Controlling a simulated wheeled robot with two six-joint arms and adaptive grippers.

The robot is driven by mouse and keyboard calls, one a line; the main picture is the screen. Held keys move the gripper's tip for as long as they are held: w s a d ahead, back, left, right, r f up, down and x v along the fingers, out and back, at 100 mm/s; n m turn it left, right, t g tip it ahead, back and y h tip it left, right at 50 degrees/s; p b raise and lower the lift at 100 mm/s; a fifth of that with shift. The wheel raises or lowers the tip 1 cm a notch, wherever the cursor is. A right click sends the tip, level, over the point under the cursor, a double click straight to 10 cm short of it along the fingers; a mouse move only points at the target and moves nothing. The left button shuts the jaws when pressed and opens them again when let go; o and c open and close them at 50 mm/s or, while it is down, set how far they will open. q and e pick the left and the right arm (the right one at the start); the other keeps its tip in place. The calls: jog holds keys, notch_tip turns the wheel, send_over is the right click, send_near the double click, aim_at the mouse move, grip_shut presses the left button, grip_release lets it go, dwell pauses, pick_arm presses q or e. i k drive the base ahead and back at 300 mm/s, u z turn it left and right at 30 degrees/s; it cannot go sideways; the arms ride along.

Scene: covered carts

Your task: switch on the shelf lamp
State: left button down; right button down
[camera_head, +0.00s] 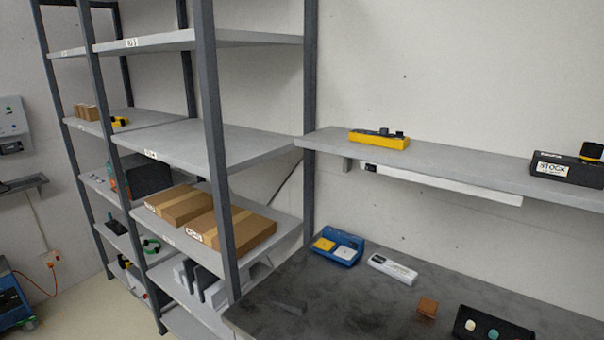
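A long pale lamp bar (445,186) is fixed under the front of the grey wall shelf (470,176), above the workbench. A small dark switch part (370,168) shows at the lamp's left end. Its exact position is too small to tell. I see no bright glow from the bar and no clear pool of light on the bench below. Neither of my grippers is in view.
A yellow device (379,139) and a black STOCK box (567,169) stand on the wall shelf. Racks stand left.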

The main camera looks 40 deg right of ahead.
aim_at(371, 167)
jog(key=u, duration=0.35)
jog(key=i, duration=0.45)
jog(key=z, duration=2.3)
